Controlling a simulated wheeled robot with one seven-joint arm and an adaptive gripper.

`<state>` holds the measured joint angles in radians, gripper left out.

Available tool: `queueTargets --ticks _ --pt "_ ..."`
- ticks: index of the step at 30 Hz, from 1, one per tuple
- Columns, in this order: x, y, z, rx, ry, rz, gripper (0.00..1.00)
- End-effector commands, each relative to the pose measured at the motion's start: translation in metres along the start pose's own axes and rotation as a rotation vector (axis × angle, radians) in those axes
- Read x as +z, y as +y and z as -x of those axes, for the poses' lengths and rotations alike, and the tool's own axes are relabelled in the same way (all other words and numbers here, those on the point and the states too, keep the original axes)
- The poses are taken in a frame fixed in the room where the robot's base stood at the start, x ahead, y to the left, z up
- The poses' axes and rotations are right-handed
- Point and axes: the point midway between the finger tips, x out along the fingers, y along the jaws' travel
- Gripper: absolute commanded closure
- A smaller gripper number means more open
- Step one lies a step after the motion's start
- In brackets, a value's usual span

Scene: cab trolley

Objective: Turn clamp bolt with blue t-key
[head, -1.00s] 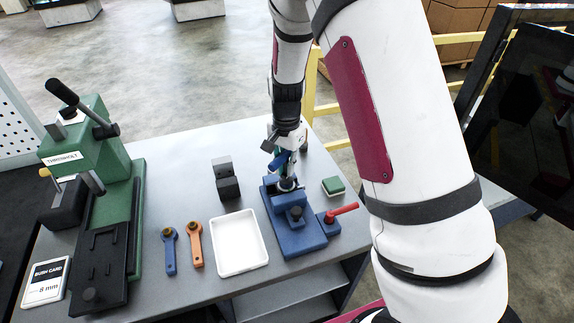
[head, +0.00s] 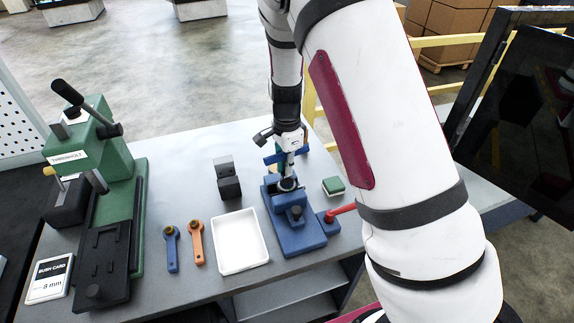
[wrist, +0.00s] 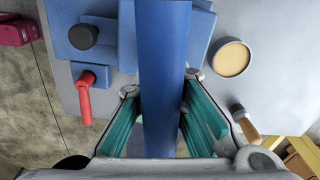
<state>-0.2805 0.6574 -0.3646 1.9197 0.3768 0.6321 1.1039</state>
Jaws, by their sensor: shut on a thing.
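The blue T-key shows in the head view (head: 271,159) as a blue crossbar sticking out at the gripper. In the wrist view the blue bar (wrist: 164,70) runs straight between the fingers. My gripper (wrist: 163,105), with teal-padded fingers, is shut on it. In the head view my gripper (head: 288,156) points down above the rear of the blue clamp fixture (head: 300,237). A dark round collar (head: 288,184) on the fixture is directly below it. The clamp bolt is hidden, and I cannot tell whether the key's lower end sits on it.
A white tray (head: 239,243), a blue wrench (head: 171,250), an orange wrench (head: 195,243) and a black block (head: 227,180) lie left. A green press (head: 112,215) stands far left.

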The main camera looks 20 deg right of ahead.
Motion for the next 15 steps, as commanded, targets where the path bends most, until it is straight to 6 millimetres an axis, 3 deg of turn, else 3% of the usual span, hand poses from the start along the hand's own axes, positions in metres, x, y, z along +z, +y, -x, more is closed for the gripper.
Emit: queueTargets --ticks 15 --pt "0.0007 -0.0003 0.0006 -0.001 0.000 -0.449 1.00"
